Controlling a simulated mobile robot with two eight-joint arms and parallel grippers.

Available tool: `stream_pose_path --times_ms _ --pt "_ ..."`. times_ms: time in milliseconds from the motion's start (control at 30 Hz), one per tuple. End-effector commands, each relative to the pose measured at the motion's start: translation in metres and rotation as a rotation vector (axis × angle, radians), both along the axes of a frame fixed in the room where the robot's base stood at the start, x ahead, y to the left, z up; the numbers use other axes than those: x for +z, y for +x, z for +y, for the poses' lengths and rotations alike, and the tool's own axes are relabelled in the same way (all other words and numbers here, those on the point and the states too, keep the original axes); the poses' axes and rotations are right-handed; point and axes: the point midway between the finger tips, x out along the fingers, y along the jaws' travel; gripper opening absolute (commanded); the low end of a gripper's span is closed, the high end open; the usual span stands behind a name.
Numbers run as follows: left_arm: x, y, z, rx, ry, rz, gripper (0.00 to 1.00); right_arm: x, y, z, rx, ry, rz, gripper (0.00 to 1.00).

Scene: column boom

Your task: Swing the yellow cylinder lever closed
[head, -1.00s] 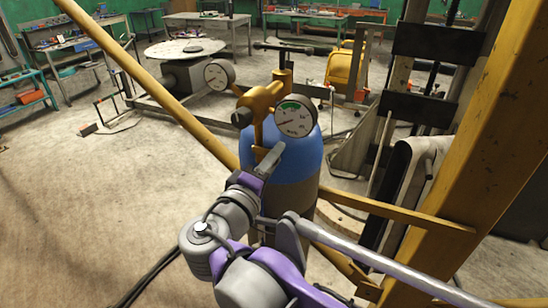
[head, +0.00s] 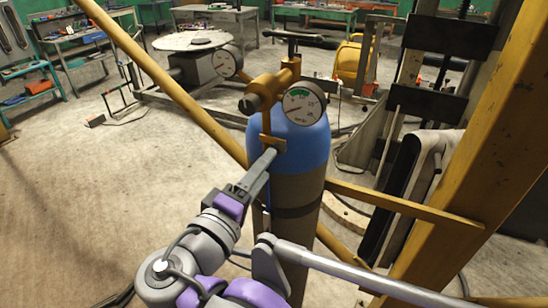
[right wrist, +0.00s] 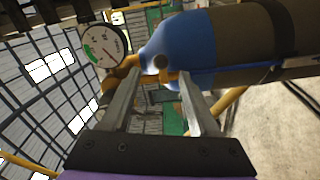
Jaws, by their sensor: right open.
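A gas cylinder (head: 300,150) with a blue shoulder and brown body stands upright in the middle of the head view. A brass-yellow valve (head: 268,88) with round gauges tops it. The yellow lever (head: 266,125) hangs from the valve down along the front of the blue shoulder; its lower end has a short crosspiece. My right gripper (head: 270,154) is at that lower end. In the right wrist view the open fingers (right wrist: 160,82) have a yellow bar of the lever (right wrist: 167,76) across the gap between their tips; contact cannot be told. My left gripper is not in view.
A yellow diagonal pole (head: 170,85) passes just left of the cylinder. A yellow post (head: 480,150) and a horizontal yellow bar (head: 410,205) stand to the right. A white-faced gauge (head: 302,104) sits close above the gripper. The floor at left is open.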

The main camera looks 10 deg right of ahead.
Motion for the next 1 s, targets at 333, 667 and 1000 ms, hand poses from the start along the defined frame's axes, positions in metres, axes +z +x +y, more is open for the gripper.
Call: stream_pose_path --times_ms 333,667,1000 --pt "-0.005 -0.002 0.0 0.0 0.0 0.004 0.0 0.0 -0.022 0.016 0.0 -0.001 0.001 0.61" --pt "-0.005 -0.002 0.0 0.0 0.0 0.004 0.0 0.0 -0.021 0.016 0.0 0.0 0.0 0.61" --pt "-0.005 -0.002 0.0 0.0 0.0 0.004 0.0 -0.086 -0.018 -0.051 -0.081 0.138 0.253 0.61"
